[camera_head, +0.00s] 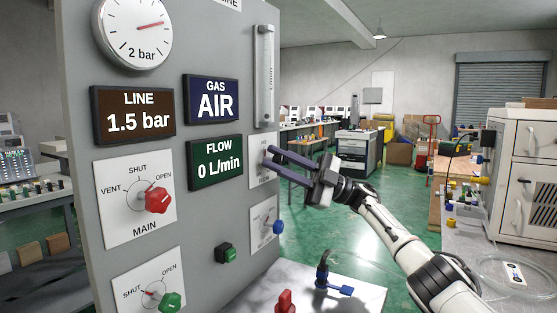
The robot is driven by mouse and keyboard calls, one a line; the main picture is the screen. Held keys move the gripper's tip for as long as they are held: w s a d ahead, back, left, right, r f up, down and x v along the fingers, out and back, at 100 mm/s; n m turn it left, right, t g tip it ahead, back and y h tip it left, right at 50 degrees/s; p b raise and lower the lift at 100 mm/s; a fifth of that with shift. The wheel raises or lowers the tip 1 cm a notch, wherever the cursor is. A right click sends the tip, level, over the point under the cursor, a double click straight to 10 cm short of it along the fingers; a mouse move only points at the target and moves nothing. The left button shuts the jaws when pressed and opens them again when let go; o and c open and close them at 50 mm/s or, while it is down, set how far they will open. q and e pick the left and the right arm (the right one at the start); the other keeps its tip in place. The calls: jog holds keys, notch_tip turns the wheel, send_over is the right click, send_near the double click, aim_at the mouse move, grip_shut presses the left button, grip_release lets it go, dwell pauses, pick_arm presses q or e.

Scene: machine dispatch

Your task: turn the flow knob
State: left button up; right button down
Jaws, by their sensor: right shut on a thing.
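A grey panel (210,30) stands on the left with gauges, displays and knobs. The green FLOW display (215,163) reads 0 L/min. A white plate (260,178) sits under the clear flow tube (264,75) at the panel's right side. My right gripper (270,157) reaches this plate from the right, its two dark fingers pointing at the panel. It is shut on the flow knob there, which the fingers hide almost wholly. The plate's label cannot be read. My left gripper is not in view.
A blue knob (278,227) sits on the plate just below. A blue-handled valve (326,278) and a red part (285,301) stand on the ledge below.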

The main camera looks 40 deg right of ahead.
jog(key=c, duration=1.6)
grip_release()
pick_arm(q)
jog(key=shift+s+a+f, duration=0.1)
pick_arm(e)
jog(key=shift+o, duration=0.2)
